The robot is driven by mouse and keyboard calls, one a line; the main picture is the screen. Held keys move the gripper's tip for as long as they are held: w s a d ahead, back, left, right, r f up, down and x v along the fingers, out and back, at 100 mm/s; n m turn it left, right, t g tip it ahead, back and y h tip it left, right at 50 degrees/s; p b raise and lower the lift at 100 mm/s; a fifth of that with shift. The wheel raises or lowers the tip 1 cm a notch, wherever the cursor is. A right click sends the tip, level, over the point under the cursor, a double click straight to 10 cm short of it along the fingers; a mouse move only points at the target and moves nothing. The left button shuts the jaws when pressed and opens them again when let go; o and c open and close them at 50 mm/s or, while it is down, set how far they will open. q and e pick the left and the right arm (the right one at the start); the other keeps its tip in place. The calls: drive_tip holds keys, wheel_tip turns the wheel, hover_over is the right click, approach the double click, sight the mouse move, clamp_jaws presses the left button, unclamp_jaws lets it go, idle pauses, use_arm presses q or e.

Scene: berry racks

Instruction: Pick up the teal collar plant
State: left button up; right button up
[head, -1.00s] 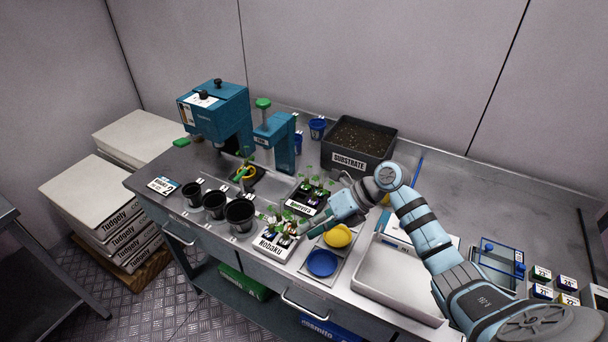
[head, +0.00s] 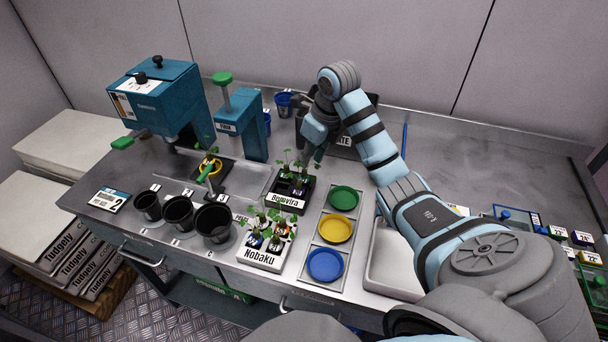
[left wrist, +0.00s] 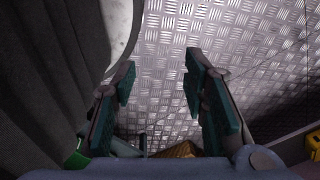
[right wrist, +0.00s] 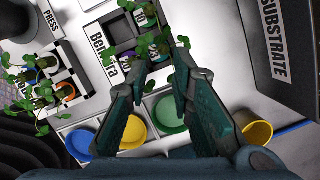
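The black Bewvira tray (head: 287,201) holds several leafy plants and also shows in the right wrist view (right wrist: 98,50). A plant in its right part, with a dark bluish or teal collar (right wrist: 155,46), is partly covered by leaves. I cannot tell its collar colour for sure. My right gripper (right wrist: 161,68) is open and empty, pointing at the right side of that tray, with leaves just beyond its fingertips. In the head view, the right gripper (head: 312,152) is just behind and right of the tray's plants. My left gripper (left wrist: 160,75) is open and empty above the metal floor.
The white Nobaku tray (head: 262,258) with several plants stands in front. Green (head: 344,198), yellow (head: 335,229) and blue (head: 325,264) dishes lie to the right. Black pots (head: 213,222) stand left. The substrate bin (head: 345,141) is behind my right gripper.

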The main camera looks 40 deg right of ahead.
sight(306, 170)
drive_tip(key=shift+x, duration=0.75)
drive_tip(key=x, duration=0.1)
drive_tip(key=b+x, duration=0.1)
drive_tip(key=x, duration=0.2)
drive_tip(key=shift+w+d+f, duration=0.15)
drive_tip(key=shift+d+f, duration=0.1)
drive_tip(key=shift+f, duration=0.1)
clamp_jaws()
drive_tip(key=shift+r, duration=0.1)
